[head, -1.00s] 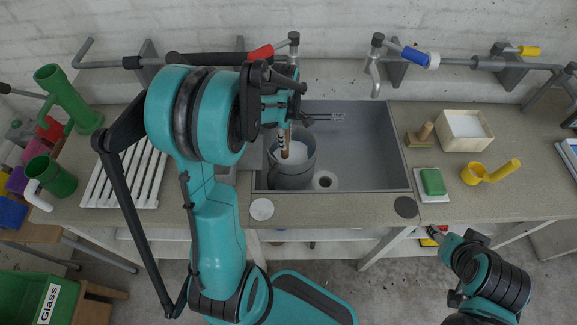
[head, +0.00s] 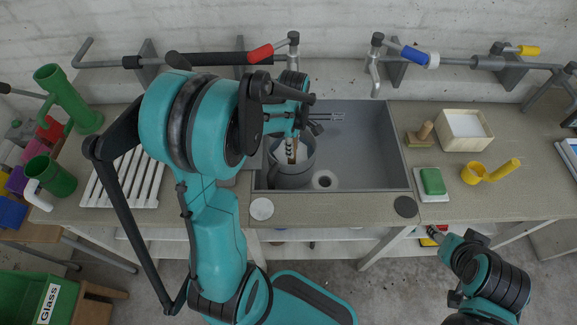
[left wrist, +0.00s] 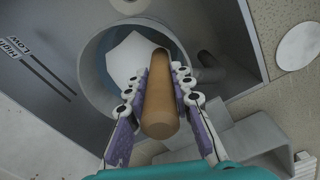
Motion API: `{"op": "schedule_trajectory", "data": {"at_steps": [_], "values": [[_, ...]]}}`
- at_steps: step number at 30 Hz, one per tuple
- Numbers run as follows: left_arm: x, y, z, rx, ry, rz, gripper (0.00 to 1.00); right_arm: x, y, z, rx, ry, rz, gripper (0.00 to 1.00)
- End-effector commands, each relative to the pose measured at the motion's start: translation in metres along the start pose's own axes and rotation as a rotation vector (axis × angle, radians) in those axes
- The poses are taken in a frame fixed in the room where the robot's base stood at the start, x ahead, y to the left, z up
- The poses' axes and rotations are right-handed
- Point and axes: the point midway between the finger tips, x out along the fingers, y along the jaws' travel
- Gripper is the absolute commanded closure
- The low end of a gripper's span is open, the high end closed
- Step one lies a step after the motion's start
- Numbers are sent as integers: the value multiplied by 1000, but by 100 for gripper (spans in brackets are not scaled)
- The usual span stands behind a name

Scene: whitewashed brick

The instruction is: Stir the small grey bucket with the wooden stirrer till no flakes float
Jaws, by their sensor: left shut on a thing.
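The small grey bucket (head: 290,178) stands in the left part of the sink, its handle towards the front. Its white contents show in the left wrist view (left wrist: 128,58); I cannot make out separate flakes. My left gripper (head: 290,147) is above the bucket, shut on the wooden stirrer (left wrist: 160,105). The stirrer's near end sits between the pale, purple-sided fingers (left wrist: 157,95), and its far end reaches into the bucket's mouth. The lower end is hard to see. My right gripper (head: 436,234) is low at the right, in front of the counter, away from the bucket; its jaws are too small to read.
The grey sink (head: 365,150) is free to the bucket's right, around the drain (head: 325,180). A white slatted rack (head: 122,178) lies left. A green sponge (head: 432,181), brush (head: 420,135), yellow scoop (head: 474,173) and wooden box (head: 462,131) stand right. Taps rise behind.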

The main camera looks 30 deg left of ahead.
Motion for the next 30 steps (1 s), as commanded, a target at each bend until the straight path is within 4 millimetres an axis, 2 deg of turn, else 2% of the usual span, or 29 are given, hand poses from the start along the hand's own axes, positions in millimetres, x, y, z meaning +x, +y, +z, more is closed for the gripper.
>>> {"op": "schedule_trajectory", "data": {"at_steps": [6, 16, 26, 30], "values": [[0, 4, 2, 1, 0, 0, 100, 1, 0, 0, 0, 0, 0, 50], [0, 32, 13, 1, 0, 0, 100, 4, 0, 2, 0, 0, 0, 50], [0, 33, 13, 0, 0, 0, 100, 3, 0, 2, 0, 0, 0, 50], [0, 36, 6, -1, 0, 0, 100, 4, 0, 3, 0, 0, 0, 50]]}}
